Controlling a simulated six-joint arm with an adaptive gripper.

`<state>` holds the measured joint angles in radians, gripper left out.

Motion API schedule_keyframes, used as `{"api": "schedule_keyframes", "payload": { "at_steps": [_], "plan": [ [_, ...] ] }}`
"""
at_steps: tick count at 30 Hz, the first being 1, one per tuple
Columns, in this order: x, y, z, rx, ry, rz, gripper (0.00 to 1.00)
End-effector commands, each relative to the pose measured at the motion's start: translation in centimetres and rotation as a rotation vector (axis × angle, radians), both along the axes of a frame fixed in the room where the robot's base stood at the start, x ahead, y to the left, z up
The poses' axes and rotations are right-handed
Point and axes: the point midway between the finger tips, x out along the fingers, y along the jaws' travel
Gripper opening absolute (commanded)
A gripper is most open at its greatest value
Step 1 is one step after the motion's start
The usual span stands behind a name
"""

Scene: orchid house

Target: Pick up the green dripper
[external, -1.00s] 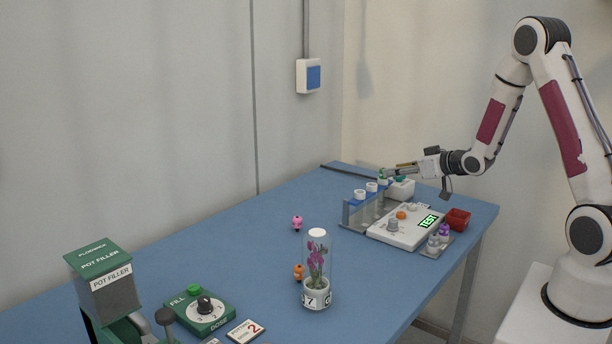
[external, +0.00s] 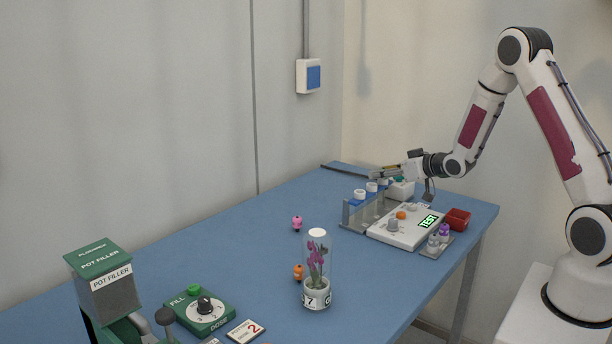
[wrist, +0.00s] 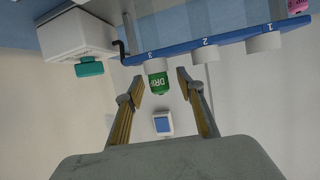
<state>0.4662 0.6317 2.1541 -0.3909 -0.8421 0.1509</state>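The green dripper (wrist: 158,83), with white lettering partly readable as "DR", hangs from the white holder at place 3 of the blue rack (wrist: 228,44) in the wrist view, which appears upside down. My gripper (wrist: 160,79) is open, with one finger on each side of the dripper and gaps visible between. In the external view my gripper (external: 380,172) is at the far end of the rack (external: 347,214). I cannot make out the dripper clearly there; the gripper covers that spot.
A white box (external: 404,190) with a teal knob (wrist: 89,68) stands close beside place 3. A glass-covered orchid (external: 317,270) stands nearer the camera.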

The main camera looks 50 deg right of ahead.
Motion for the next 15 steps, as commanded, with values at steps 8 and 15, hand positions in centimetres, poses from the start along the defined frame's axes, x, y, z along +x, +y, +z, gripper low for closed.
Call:
{"api": "schedule_keyframes", "payload": {
  "at_steps": [8,15],
  "plan": [
    [-0.02,-0.01,0.02,0.000,0.000,0.000,0.14],
    [-0.01,-0.01,0.03,0.000,-0.001,0.000,0.06]
  ]
}}
